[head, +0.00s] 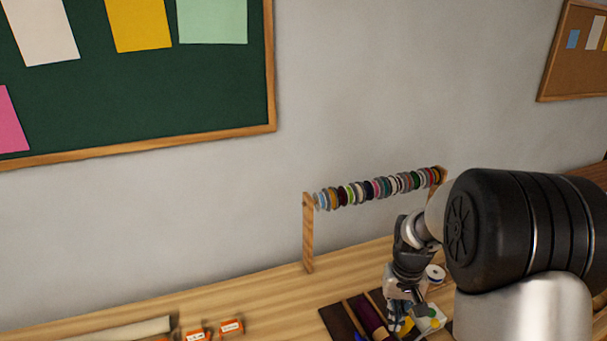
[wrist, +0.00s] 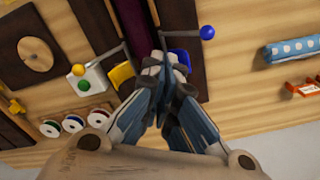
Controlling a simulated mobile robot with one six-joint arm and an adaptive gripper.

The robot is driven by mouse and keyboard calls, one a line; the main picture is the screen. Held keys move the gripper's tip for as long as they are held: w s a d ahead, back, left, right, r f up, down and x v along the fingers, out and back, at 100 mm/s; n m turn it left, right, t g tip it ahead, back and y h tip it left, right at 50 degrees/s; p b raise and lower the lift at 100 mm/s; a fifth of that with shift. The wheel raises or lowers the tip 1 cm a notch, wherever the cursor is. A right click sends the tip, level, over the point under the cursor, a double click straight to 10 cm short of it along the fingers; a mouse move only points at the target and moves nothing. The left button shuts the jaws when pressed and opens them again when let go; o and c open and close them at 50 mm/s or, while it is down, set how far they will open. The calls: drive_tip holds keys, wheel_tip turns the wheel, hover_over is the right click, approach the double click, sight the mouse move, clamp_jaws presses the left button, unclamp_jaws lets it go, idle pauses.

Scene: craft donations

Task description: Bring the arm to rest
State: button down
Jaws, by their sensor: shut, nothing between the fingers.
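My gripper (head: 398,318) hangs at the lower right of the head view, over the table, at the end of my arm. In the wrist view its fingers (wrist: 167,75) are shut with nothing between them. I cannot tell the height of the fingertips above these things.
A ribbon rack (head: 308,235) stands behind. Orange boxes (head: 231,327) and a blue dotted roll (wrist: 292,48) lie aside. Bare table (head: 270,297) lies before the rack.

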drive_tip(key=s+a+r+n+t, duration=0.1)
drive_tip(key=s+a+r, duration=0.2)
drive_tip(key=s+r, duration=0.35)
drive_tip(key=s+a+r+t, duration=0.1)
drive_tip(key=s+a+r, duration=0.25)
drive_tip(key=r, duration=0.55)
drive_tip(key=s+a+r+t, duration=0.1)
drive_tip(key=s, duration=0.6)
drive_tip(key=s+a+r+n+t, duration=0.1)
drive_tip(key=s+a+r, duration=0.1)
drive_tip(key=s, duration=0.5)
drive_tip(key=shift+s+a, duration=0.25)
